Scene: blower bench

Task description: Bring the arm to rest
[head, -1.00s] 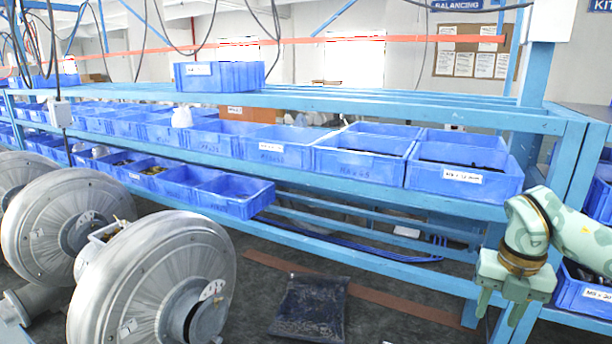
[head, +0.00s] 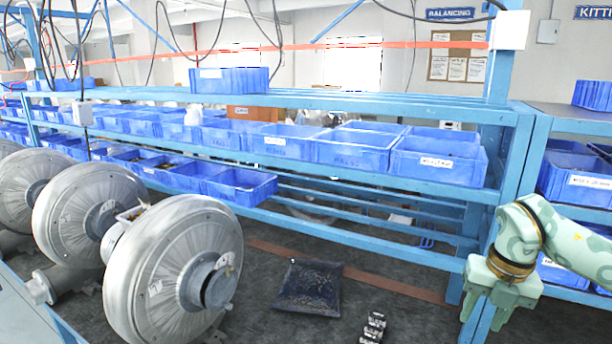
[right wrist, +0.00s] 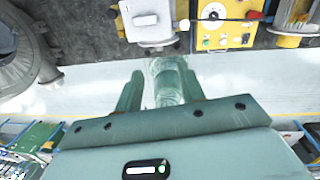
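My right arm, pale green, comes in from the right edge of the head view. Its gripper (head: 485,314) points down in front of the blue rack's right end, with its two fingers apart. In the right wrist view the gripper (right wrist: 160,85) shows its two fingers spread. A blurred pale green shape lies between or beyond them there, and I cannot tell what it is; nothing is visibly gripped. My left arm and gripper are in neither view.
A blue rack (head: 330,203) with several blue bins crosses the head view. Grey blowers (head: 170,270) stand at left. A dark bag (head: 308,287) and small metal parts (head: 373,328) lie low in the middle. Yellow equipment (right wrist: 228,25) shows in the right wrist view.

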